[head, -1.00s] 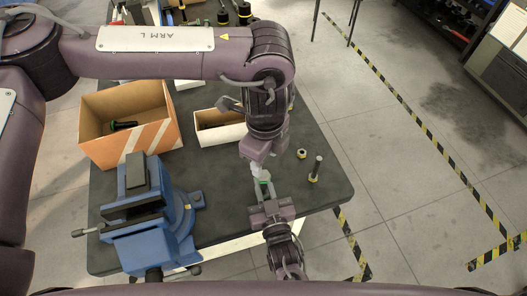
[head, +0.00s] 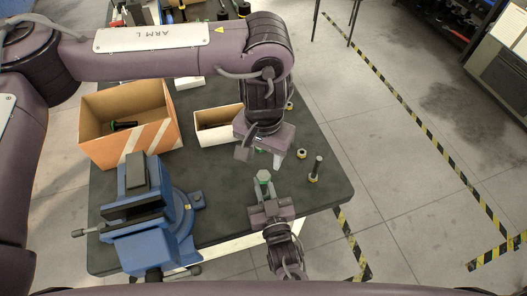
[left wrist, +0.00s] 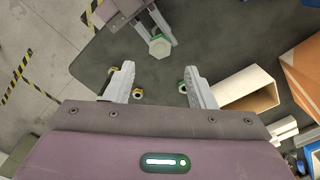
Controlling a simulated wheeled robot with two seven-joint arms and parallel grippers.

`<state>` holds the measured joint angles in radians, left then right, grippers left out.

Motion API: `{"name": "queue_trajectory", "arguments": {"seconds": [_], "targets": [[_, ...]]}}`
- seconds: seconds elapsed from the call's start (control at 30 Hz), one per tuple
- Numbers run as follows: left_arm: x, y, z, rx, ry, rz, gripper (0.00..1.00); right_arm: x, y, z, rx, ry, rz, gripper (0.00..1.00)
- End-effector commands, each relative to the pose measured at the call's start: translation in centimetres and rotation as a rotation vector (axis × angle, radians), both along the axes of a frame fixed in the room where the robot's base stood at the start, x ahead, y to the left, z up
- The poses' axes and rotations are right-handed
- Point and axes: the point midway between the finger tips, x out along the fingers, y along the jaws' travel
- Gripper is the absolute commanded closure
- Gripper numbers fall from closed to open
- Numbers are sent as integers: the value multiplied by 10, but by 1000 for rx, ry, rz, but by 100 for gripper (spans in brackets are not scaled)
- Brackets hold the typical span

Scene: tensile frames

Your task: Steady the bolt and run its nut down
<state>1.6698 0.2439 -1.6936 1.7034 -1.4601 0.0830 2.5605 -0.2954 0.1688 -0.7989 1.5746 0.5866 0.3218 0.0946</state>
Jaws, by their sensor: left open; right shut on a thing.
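A bolt (head: 263,176) with a pale hexagonal top and green below it is held upright at the table's front right. My right gripper (head: 264,187) is shut on it from the front. In the left wrist view the bolt (left wrist: 159,46) shows its hexagonal top and a green edge, with my right gripper's fingers beside it. My left gripper (head: 261,156) is open and empty just behind the bolt, apart from it. Its two spread fingers (left wrist: 158,88) show in the left wrist view. I cannot tell whether a nut sits on the held bolt.
Another bolt (head: 318,166) stands to the right, with a small brassy nut (head: 301,153) nearby. A blue vise (head: 150,215) stands at the left front. A cardboard box (head: 150,143) with a dark bolt (head: 124,126) in it and a white-sided box (head: 220,138) lie behind.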

Motion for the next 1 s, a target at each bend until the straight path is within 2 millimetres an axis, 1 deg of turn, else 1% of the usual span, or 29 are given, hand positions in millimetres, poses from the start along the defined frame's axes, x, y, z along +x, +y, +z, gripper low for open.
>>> {"name": "queue_trajectory", "arguments": {"seconds": [0.27,0.37,0.47,0.7,0.8,0.9,1.0], "targets": [[0,0,-1,0,1,-1,50,0,0,0,0,-1,0,100],[-1,0,-7,0,3,-1,50,0,0,0,0,-1,0,100],[-1,0,-19,0,6,-2,50,0,0,0,0,-1,0,100],[-1,0,-56,1,5,-2,50,0,0,0,0,-1,0,100],[-1,0,-68,2,1,-2,50,0,0,0,0,-1,0,100],[-1,0,-76,1,2,-2,50,0,0,0,0,-1,0,100],[-1,0,-80,1,2,-2,50,0,0,0,0,-1,0,100]]}}
